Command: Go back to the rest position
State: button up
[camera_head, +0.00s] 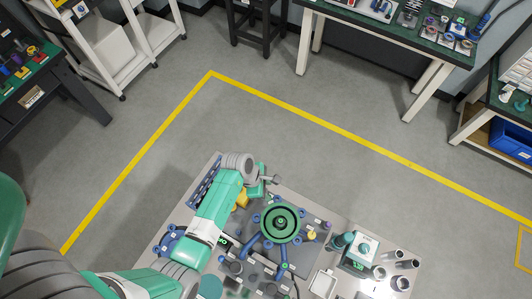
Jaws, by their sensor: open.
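My arm reaches up over the left part of the work table (345,218), with its green and white links in view. My gripper (272,182) is near the table's far edge, above and left of the round green fixture (280,223). It is small in the picture, and its jaws are open. I see nothing held between them. A yellow part (242,198) lies just below and left of the gripper, partly hidden by the arm.
A green device (361,250) and several grey cylinders (400,283) stand on the table's right side. A blue rack (205,182) and a blue fixture (172,240) are left of the arm. Open floor inside yellow lines (310,118) lies beyond the table.

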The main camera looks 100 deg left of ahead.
jog(key=shift+r+p, duration=0.35)
jog(key=shift+r, duration=0.55)
